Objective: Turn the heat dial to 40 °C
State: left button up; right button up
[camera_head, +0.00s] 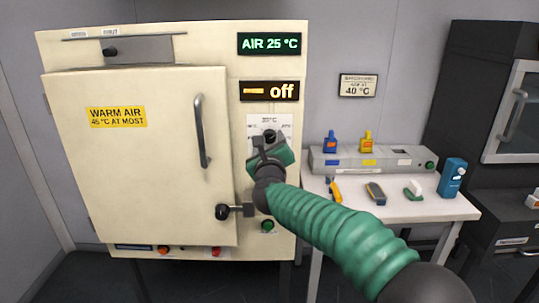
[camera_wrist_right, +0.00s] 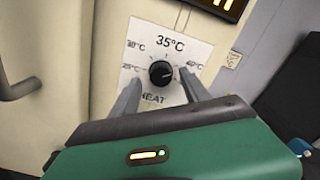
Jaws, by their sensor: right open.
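The heat dial is a round black knob (camera_wrist_right: 161,72) on a white plate (camera_wrist_right: 178,50) marked 25, 30, 35 and 40 °C, with HEAT below. The 40 °C mark is on the right side in the right wrist view. I cannot clearly read where the knob points. My right gripper (camera_wrist_right: 160,77) is open, with one finger on each side of the knob; I cannot tell whether they touch it. In the head view my right gripper (camera_head: 268,147) is in front of the plate and partly hides it. My left gripper is not in view.
The cream cabinet (camera_head: 70,180) has its door shut, with a vertical handle (camera_head: 201,130). Its displays read AIR 25 °C (camera_head: 269,44) and off (camera_head: 269,91). A sign (camera_head: 358,86) shows 40 °C. A white table (camera_head: 400,208) with small tools and bottles stands to the right.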

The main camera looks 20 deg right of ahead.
jog(key=v, duration=1.6)
jog(key=shift+b, duration=0.3)
jog(key=shift+w, duration=0.1)
jog(key=s+a+f+n+g+y, duration=0.1)
jog(key=s+f+n+g+y, duration=0.25)
jog(key=f+n, duration=0.85)
jog(key=s+a+f+n+g+y, duration=0.15)
jog(key=s+f+n+g, duration=0.25)
jog(key=f+n, duration=0.7)
jog(key=s+d+f+n+g, duration=0.3)
jog(key=s+f+n+g, duration=0.15)
jog(key=s+f, duration=0.4)
jog(key=s+d+f+n+g, duration=0.25)
jog(key=s+f+n, duration=0.35)
jog(key=s+f, duration=0.3)
notch_tip(320, 180, up, 24)
jog(key=p, duration=2.3)
jog(key=shift+r, duration=0.2)
